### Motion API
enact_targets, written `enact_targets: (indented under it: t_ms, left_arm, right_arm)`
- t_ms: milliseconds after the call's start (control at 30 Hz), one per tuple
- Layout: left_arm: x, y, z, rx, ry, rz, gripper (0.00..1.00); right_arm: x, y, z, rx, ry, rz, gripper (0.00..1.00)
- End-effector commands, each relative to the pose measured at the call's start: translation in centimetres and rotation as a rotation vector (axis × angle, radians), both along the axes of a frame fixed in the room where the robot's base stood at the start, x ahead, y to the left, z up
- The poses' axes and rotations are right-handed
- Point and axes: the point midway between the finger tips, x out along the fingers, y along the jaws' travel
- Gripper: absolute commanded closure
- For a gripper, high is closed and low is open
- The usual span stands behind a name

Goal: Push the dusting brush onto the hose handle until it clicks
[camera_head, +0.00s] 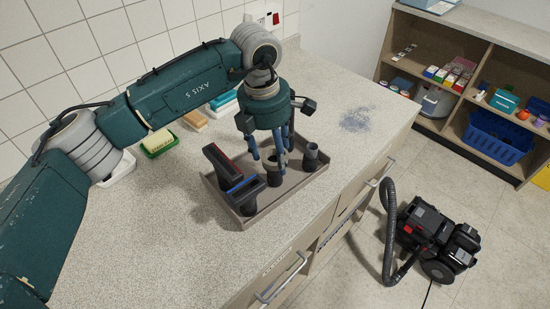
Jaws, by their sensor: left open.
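My left gripper (269,158) points down over the tray on the counter, its blue fingers open around or just above a dark round attachment with a paler rim (275,168), which may be the dusting brush. The fingers partly hide it, and I cannot tell whether they touch it. The vacuum cleaner (437,235) stands on the floor at the right. Its grey ribbed hose (388,225) arches up beside the counter drawers. I cannot make out the hose handle clearly. My right gripper is not in view.
The shallow tray (240,221) also holds a red-striped nozzle (221,162), a blue-striped nozzle (243,190) and a small dark cylindrical piece (311,157). Grey dust (357,119) lies on the counter. The counter's front is clear.

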Motion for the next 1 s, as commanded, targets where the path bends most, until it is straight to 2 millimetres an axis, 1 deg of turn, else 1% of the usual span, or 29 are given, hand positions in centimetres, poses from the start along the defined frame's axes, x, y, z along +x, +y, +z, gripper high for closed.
enact_targets:
  t_ms: [33,100,167,267,433,467,500,633,767,1000]
  left_arm:
    - [-0.1,0.0,-0.4,0.0,0.004,0.0,0.42]
    - [0.0,-0.2,-1.4,-0.001,0.004,0.0,0.42]
    - [0.1,-0.2,-2.0,0.0,0.002,0.0,0.42]
    - [0.1,-0.3,-2.6,0.0,0.0,0.0,0.42]
    - [0.2,-0.3,-2.6,0.0,0.0,-0.001,0.42]
    - [0.2,-0.3,-2.6,0.0,0.0,-0.001,0.44]
    - [0.2,-0.3,-2.6,0.0,0.0,-0.001,0.51]
    - [0.2,-0.3,-2.6,0.0,0.0,-0.001,0.77]
    - [0.2,-0.3,-2.5,-0.001,0.0,-0.001,0.78]
    - [0.2,-0.3,-2.4,-0.001,-0.002,-0.001,0.78]
  right_arm:
    - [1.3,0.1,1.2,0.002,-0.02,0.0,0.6]
    - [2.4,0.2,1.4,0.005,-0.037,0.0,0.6]
    - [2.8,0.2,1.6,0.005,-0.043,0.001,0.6]
    - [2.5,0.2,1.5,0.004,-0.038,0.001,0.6]
    - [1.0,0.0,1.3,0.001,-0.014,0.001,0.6]
    - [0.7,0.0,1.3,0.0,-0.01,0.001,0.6]
    - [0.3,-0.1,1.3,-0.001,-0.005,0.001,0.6]
    - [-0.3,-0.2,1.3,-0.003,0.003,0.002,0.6]
    - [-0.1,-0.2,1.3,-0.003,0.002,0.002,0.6]
    - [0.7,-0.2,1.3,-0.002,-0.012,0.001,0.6]
